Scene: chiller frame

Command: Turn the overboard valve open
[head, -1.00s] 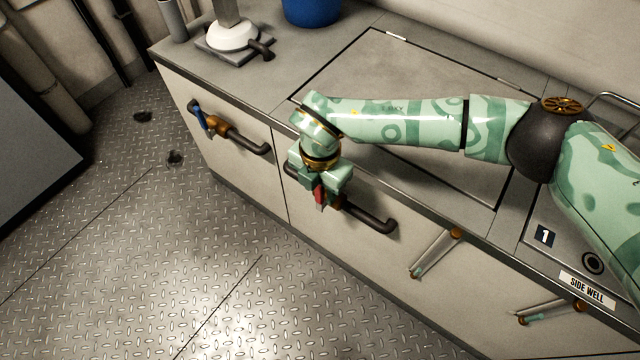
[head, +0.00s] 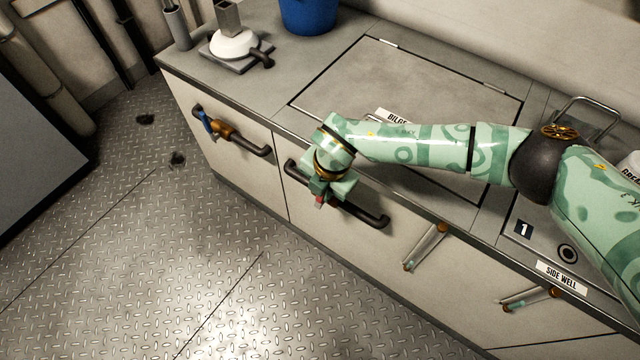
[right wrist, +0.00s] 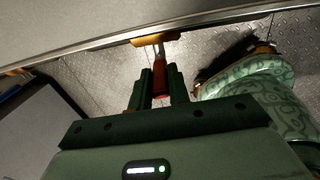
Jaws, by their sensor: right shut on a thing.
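A valve with a red lever handle sits on a dark pipe (head: 365,215) on the cabinet's front. In the head view my right gripper (head: 322,196) covers most of this valve, and only a bit of red shows at its fingertips. In the right wrist view the red handle (right wrist: 160,76) lies between the fingers of my right gripper (right wrist: 158,88), which is shut on it. A metal stem runs from the handle to a brass-coloured body (right wrist: 156,37) at the panel. The handle's exact angle to the pipe is hard to tell. My left gripper is not in view.
A blue-handled brass valve (head: 222,129) sits further left on the cabinet front. A blue bucket (head: 308,14) and a white fitting (head: 233,43) stand on the counter. The tread-plate floor (head: 190,255) is clear.

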